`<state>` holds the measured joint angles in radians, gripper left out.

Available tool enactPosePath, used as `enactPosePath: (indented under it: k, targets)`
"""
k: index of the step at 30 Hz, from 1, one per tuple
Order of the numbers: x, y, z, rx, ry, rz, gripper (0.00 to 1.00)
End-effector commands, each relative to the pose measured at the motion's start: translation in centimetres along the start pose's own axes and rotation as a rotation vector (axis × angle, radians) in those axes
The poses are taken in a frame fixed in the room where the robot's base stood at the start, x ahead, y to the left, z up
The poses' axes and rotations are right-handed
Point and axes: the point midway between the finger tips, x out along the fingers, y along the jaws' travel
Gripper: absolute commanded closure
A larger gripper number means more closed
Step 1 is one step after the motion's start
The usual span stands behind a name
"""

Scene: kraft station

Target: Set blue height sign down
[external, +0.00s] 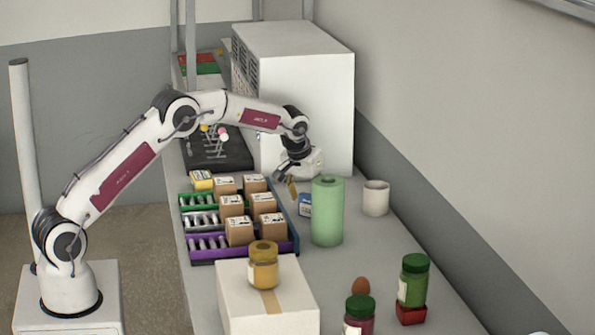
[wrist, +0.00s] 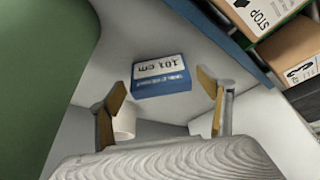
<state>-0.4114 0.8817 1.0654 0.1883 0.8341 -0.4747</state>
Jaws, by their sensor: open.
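The blue height sign (external: 305,205) is a small blue block between the green cylinder and the crates. In the wrist view the sign (wrist: 161,84) shows a white label reading "101 cm" and a blue side, and appears to rest on the grey bench. My gripper (external: 292,187) is just above and behind it, pointing down. In the wrist view my gripper (wrist: 165,88) is open, with one tan fingertip to each side of the sign and visible gaps between. Nothing is held.
A green cylinder (external: 328,212) stands close to the sign's right, with a white cup (external: 376,198) beyond. Crates with small brown boxes (external: 239,231) lie to the left, bounded by a blue edge (wrist: 222,40). A white cabinet (external: 307,95) stands behind. A jar (external: 263,266) tops a front box.

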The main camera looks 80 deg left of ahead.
Motion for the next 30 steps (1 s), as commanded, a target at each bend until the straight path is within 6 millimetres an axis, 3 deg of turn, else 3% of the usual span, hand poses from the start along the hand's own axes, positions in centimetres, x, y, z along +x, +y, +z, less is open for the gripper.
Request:
enactPosePath:
  k: [18,30]
  targets:
    - [-8.3,0.0,0.0,-0.001,0.001,-0.001,0.21]
    - [-9.6,0.0,0.0,-0.001,0.0,-0.001,0.21]
